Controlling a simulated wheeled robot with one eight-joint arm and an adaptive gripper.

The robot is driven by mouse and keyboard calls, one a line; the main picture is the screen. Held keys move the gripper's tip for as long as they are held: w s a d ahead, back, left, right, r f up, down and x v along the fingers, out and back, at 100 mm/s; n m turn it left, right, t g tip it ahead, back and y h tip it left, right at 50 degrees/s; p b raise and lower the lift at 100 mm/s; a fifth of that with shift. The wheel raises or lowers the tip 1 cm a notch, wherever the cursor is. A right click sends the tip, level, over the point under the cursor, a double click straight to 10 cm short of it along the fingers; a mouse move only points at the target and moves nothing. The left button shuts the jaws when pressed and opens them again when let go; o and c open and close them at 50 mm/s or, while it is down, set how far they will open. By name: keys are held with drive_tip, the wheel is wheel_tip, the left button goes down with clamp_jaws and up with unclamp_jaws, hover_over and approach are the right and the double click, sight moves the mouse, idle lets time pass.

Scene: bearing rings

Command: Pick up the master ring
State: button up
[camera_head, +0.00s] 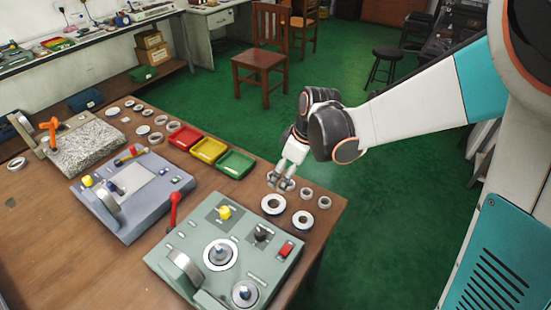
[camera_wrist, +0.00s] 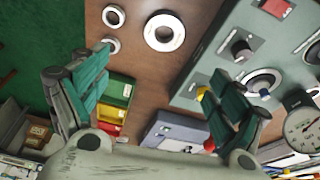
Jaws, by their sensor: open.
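Several pale metal rings lie flat on the brown table, and the frames do not label which is the master ring. Two larger ones, a thick ring (camera_head: 264,205) and a ring beside it (camera_head: 295,219), lie near the table's right edge. Two smaller rings, one (camera_head: 306,188) and another (camera_head: 324,198), lie just behind them. My gripper (camera_head: 281,183) is open and empty, pointing down just behind the larger rings. In the wrist view my gripper (camera_wrist: 160,68) has its fingers wide apart. A large ring (camera_wrist: 150,31) and two small rings (camera_wrist: 106,15) lie beyond the fingertips.
A green gauge unit (camera_head: 255,264) stands in front, with a grey-blue unit (camera_head: 155,212) and a granite block (camera_head: 92,160) to its left. Green (camera_head: 236,175), yellow and red trays sit along the back edge. More rings lie at the far left. A chair (camera_head: 258,60) stands behind.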

wheel_tip(320, 180, down, 2)
drive_tip(key=n+b, duration=0.1)
drive_tip(key=b, duration=0.2)
approach(272, 206)
drive_tip(key=shift+w+f, duration=0.55)
drive_tip(key=shift+g, duration=0.3)
drive_tip(key=x, duration=0.1)
drive_tip(key=b+x, duration=0.1)
drive_tip(key=x, duration=0.1)
drive_tip(key=b+x, duration=0.1)
drive_tip(key=x, duration=0.1)
drive_tip(key=shift+s+a+f, duration=0.1)
drive_tip(key=shift+s+f, duration=0.05)
drive_tip(key=shift+s, duration=0.2)
drive_tip(key=c, duration=1.7)
drive_tip(key=shift+r, duration=0.2)
